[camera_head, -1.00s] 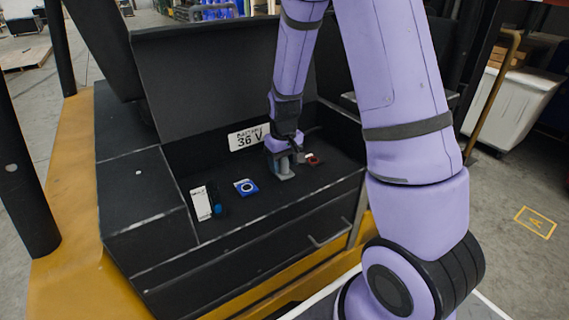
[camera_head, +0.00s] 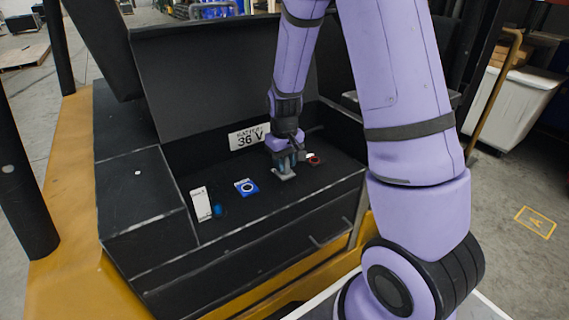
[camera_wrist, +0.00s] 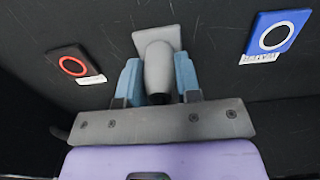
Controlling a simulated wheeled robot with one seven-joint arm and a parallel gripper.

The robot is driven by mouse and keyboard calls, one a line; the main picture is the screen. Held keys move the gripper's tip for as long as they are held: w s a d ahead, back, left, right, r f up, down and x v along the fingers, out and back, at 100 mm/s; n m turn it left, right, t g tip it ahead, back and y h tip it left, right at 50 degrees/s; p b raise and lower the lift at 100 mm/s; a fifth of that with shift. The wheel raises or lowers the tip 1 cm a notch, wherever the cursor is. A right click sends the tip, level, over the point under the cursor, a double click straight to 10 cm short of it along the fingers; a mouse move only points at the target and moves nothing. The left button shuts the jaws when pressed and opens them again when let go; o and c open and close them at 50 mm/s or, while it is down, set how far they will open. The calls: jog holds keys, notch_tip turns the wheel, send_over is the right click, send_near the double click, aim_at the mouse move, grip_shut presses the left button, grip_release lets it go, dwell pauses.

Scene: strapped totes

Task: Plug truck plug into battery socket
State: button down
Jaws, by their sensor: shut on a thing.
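A grey cylindrical piece (camera_wrist: 158,62), probably the truck plug, stands between the two blue fingers of my gripper (camera_wrist: 157,82), which is shut on it. A grey square plate (camera_wrist: 157,36) lies at its far end; I cannot tell whether plug and plate are one part or seated together. In the head view my gripper (camera_head: 284,161) points down over the black battery deck, with the grey plate (camera_head: 285,176) below it. A blue square with a white-ringed dark circle (camera_head: 246,187) lies to the left. A dark square with a red ring (camera_head: 314,160) lies to the right.
A white label (camera_head: 201,204) and a small blue round thing (camera_head: 218,211) lie at the deck's left. A raised black panel with a "36 V" plate (camera_head: 249,137) stands behind. The deck's front strip is clear.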

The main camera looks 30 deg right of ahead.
jog(key=shift+r, duration=2.25)
jog(key=shift+r, duration=0.1)
jog(key=shift+r, duration=3)
jog(key=d+f, duration=0.3)
jog(key=d, duration=0.8)
jog(key=shift+f, duration=0.4)
jog(key=shift+f, duration=2.9)
